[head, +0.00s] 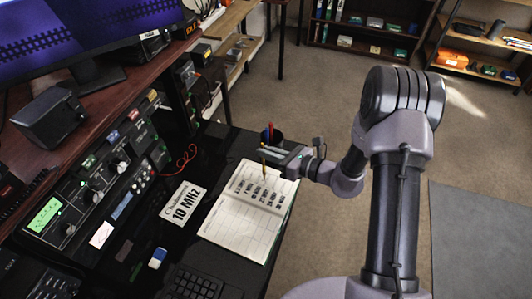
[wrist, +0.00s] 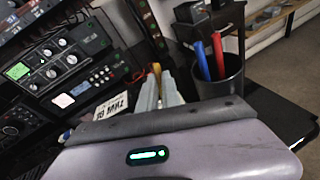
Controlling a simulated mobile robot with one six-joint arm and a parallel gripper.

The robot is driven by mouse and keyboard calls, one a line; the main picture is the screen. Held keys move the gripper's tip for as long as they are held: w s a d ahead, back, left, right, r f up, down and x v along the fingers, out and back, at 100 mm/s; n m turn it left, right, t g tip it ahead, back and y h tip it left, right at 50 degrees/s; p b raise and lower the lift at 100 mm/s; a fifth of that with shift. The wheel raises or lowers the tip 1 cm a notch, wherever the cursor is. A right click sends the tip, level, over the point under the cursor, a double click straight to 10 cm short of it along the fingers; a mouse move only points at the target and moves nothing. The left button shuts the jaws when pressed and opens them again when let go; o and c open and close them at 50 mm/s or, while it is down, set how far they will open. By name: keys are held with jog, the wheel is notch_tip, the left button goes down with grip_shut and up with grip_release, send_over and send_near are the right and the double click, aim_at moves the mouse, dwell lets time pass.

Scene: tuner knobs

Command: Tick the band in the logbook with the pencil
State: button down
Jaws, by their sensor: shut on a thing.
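The logbook (head: 242,224) lies open on the black desk, with a printed list of bands on its upper page and a ruled grid on its lower page. My gripper (head: 266,160) is over the upper end of the logbook. It is shut on the yellow pencil (head: 263,164), which points down toward the upper page; I cannot tell whether its tip touches the paper. In the wrist view my gripper (wrist: 160,88) shows two pale fingers with a bit of yellow between them. The logbook is hidden there behind my gripper body.
A dark pen cup (head: 271,136) with red and blue pens stands just beyond the logbook, close to my gripper; it also shows in the wrist view (wrist: 222,80). A "10 MHz" card (head: 182,203), an eraser (head: 158,257) and a keyboard (head: 195,284) lie to the left. Radio units (head: 100,185) line the desk's left side.

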jog(key=shift+w+a, duration=0.25)
jog(key=shift+w, duration=0.8)
notch_tip(320, 180, up, 6)
jog(key=p, duration=0.4)
dwell(0.4)
